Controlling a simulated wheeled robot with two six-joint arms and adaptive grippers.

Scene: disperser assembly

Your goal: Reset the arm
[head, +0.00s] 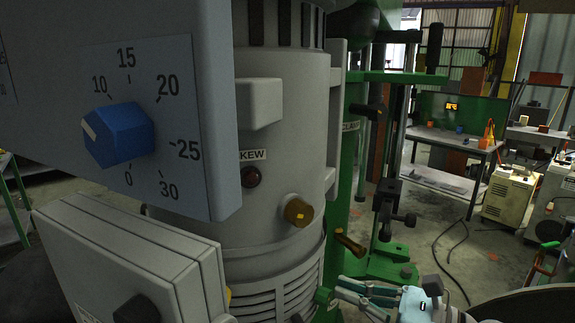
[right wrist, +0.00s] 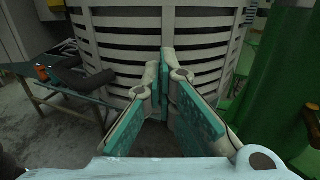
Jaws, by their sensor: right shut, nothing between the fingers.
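My right gripper (head: 345,291) is at the bottom of the head view, right of centre. It is shut and empty, with teal finger pads pointing left towards the lower part of the grey disperser housing (head: 283,110). In the right wrist view my right gripper (right wrist: 160,82) shows its fingertips together in front of the slatted housing (right wrist: 205,35). I cannot tell whether they touch it. My left gripper is not in view. A blue knob (head: 124,135) with a dial marked 0 to 30 is on a grey panel (head: 180,90) at the upper left.
A grey control box (head: 135,255) stands at the lower left. A green column (head: 345,165) and clamp handle (head: 349,243) stand beside the housing. A workbench (head: 455,143) and beige machines (head: 510,195) are farther back at right.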

